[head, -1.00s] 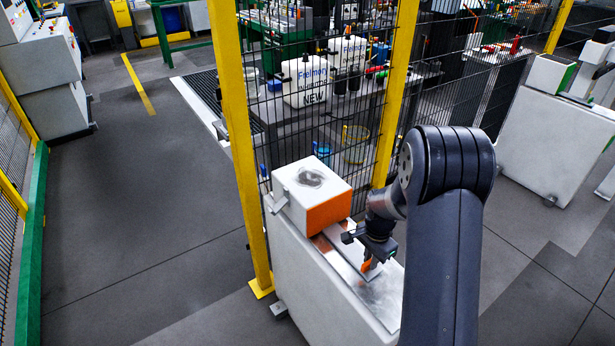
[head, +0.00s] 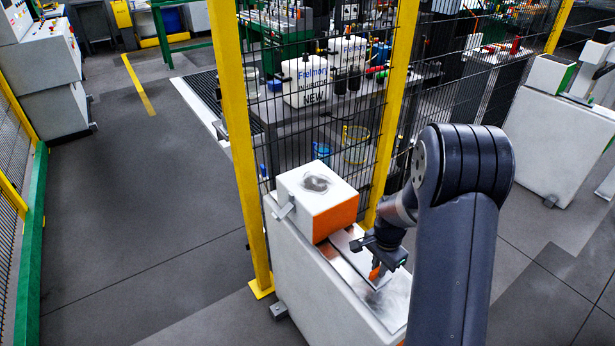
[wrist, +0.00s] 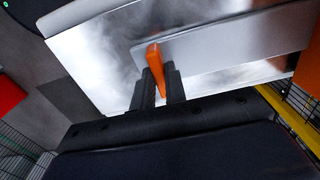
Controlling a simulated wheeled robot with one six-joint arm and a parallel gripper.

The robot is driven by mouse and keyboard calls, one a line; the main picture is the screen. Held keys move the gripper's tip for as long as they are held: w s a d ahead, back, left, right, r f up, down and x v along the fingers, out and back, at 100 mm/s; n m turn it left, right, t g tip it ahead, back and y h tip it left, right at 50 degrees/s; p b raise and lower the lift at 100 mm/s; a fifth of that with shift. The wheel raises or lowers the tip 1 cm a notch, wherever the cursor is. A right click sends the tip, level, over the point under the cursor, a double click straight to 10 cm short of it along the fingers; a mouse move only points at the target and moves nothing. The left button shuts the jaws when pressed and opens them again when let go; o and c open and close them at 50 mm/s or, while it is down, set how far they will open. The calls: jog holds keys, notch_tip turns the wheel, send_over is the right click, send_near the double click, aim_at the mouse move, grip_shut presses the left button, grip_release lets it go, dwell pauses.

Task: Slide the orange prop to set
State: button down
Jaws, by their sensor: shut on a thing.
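The orange prop (head: 375,272) is a small upright piece on a flat metal plate on top of the white cabinet. In the wrist view the prop (wrist: 156,66) stands between the two dark fingers of my gripper (wrist: 160,74), over the silver plate (wrist: 220,38). My gripper (head: 377,268) is shut on it, pointing down. The prop's lower part is hidden by the fingers. A white block with an orange face (head: 317,197) sits at the far end of the cabinet top, left of my gripper.
The white cabinet (head: 300,270) stands beside a yellow post (head: 243,150) and black mesh fencing. A workbench with white containers (head: 305,82) is behind the mesh. The floor (head: 150,210) to the left is clear.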

jog(key=shift+s+d, duration=0.25)
jog(key=shift+s, duration=0.15)
jog(key=shift+s+d+b, duration=0.15)
jog(key=shift+s+d, duration=0.4)
jog(key=shift+s, duration=0.3)
jog(key=shift+s+d+b, duration=0.15)
jog(key=shift+s+d, duration=0.4)
jog(key=shift+s, duration=0.35)
jog(key=shift+s+d, duration=0.55)
jog(key=shift+s, duration=0.25)
jog(key=shift+s+d, duration=0.55)
jog(key=shift+s, duration=0.25)
jog(key=shift+s+d+b, duration=0.1)
jog(key=shift+b, duration=0.2)
jog(key=shift+s+d, duration=0.5)
jog(key=shift+s, duration=0.25)
jog(key=shift+s+d, duration=0.5)
jog(key=shift+s, duration=0.25)
jog(key=shift+s+d, duration=0.1)
jog(key=shift+s, duration=0.05)
